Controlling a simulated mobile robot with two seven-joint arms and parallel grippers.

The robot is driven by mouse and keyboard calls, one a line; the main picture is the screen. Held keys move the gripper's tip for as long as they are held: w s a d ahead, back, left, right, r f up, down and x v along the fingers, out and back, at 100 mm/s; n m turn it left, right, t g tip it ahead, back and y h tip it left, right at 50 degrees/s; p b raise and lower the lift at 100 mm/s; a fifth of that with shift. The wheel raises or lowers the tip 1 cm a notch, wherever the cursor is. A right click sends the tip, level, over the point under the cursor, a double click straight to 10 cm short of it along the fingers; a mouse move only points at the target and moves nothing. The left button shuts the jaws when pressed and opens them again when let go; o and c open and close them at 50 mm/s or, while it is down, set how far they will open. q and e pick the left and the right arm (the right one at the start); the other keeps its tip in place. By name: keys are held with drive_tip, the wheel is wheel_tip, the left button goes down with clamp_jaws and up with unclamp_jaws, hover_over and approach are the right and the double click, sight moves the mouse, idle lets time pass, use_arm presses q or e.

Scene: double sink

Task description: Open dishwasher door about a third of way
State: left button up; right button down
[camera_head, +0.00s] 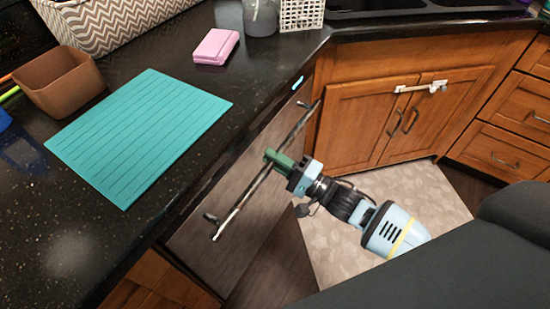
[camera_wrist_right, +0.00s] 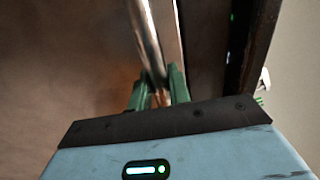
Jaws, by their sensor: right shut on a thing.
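The dishwasher door (camera_head: 232,252) is a dark metallic front panel below the black counter. It looks upright and closed, or very nearly so. A long metal bar handle (camera_head: 243,199) runs across its upper part. My right gripper (camera_head: 277,159), with green fingers, is shut on the handle a little beyond its middle. In the right wrist view the green fingertips (camera_wrist_right: 160,88) sit on both sides of the shiny bar (camera_wrist_right: 150,45). My left gripper is not in view.
The counter holds a teal mat (camera_head: 140,132), a brown container (camera_head: 60,82), a pink block (camera_head: 216,46) and a patterned basket (camera_head: 115,20). Wooden corner cabinets (camera_head: 350,125) with a white latch (camera_head: 420,87) stand right of the dishwasher. A light rug (camera_head: 425,190) lies on the floor.

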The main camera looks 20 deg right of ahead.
drive_tip(key=shift+f, duration=0.1)
